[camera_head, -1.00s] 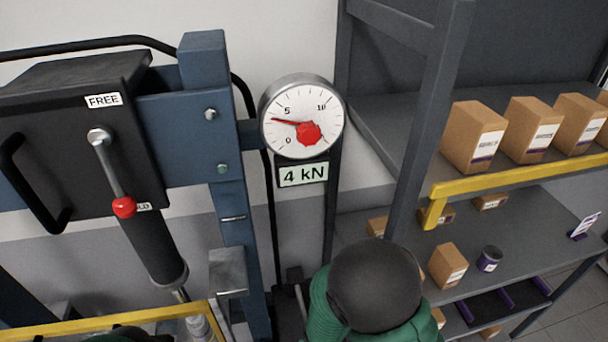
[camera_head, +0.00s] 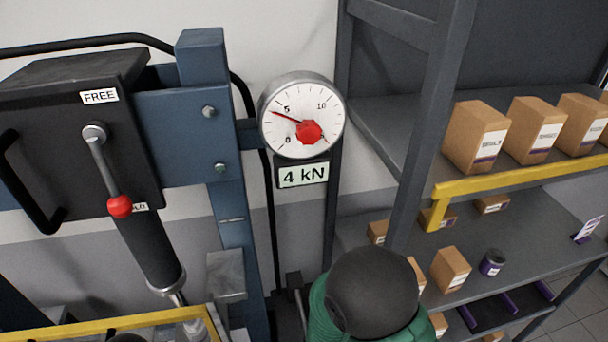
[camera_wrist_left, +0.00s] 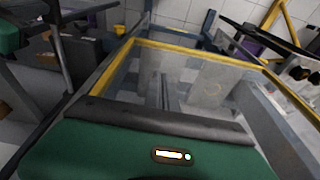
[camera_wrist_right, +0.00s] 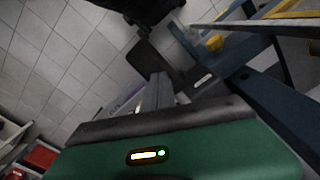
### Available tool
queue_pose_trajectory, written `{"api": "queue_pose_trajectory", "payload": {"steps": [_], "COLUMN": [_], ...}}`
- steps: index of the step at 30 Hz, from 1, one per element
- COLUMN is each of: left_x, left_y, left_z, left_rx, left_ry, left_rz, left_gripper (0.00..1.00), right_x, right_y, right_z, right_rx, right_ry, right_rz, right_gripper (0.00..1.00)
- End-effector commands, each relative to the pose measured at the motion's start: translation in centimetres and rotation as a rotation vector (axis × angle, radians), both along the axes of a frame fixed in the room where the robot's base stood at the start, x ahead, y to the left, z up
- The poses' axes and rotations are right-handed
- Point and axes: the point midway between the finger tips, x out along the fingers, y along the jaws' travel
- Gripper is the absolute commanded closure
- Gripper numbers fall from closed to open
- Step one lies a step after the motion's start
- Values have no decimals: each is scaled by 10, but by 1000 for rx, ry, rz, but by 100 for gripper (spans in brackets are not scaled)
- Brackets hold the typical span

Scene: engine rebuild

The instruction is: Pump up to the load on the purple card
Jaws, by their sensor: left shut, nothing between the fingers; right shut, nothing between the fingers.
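The round gauge (camera_head: 301,98) has its red needle a little below the 5 mark. The display (camera_head: 303,174) under it reads 4 kN. A valve lever with a red ball (camera_head: 119,206) points down at a partly covered label, away from the FREE label (camera_head: 99,96). A small white and purple card (camera_head: 588,229) stands on the right shelf, its print unreadable. My right arm's green and dark wrist is below the gauge. My right gripper (camera_wrist_right: 158,92) is shut and empty in its wrist view. My left gripper (camera_wrist_left: 164,92) is shut and empty, seen through the press's guard.
A blue press frame (camera_head: 232,230) and a dark cylinder (camera_head: 150,250) stand at left. A yellow-edged guard (camera_head: 90,322) crosses the lower left. Grey shelves (camera_head: 530,215) hold several cartons (camera_head: 475,137) and a purple-banded tin (camera_head: 491,263) at right.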

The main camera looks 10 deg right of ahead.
Motion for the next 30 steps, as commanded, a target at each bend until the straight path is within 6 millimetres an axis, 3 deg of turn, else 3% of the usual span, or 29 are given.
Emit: {"api": "queue_pose_trajectory", "payload": {"steps": [11, 30], "left_x": [0, 0], "left_y": [0, 0], "left_z": [-1, -18], "left_rx": [0, 0], "left_ry": [0, 0], "left_rz": [0, 0], "left_gripper": [100, 100], "right_x": [-1, -2], "right_y": [0, 0], "right_z": [-1, -23], "right_rx": [0, -1], "right_ry": [2, 5], "right_rz": [0, 1], "right_gripper": [100, 100]}}
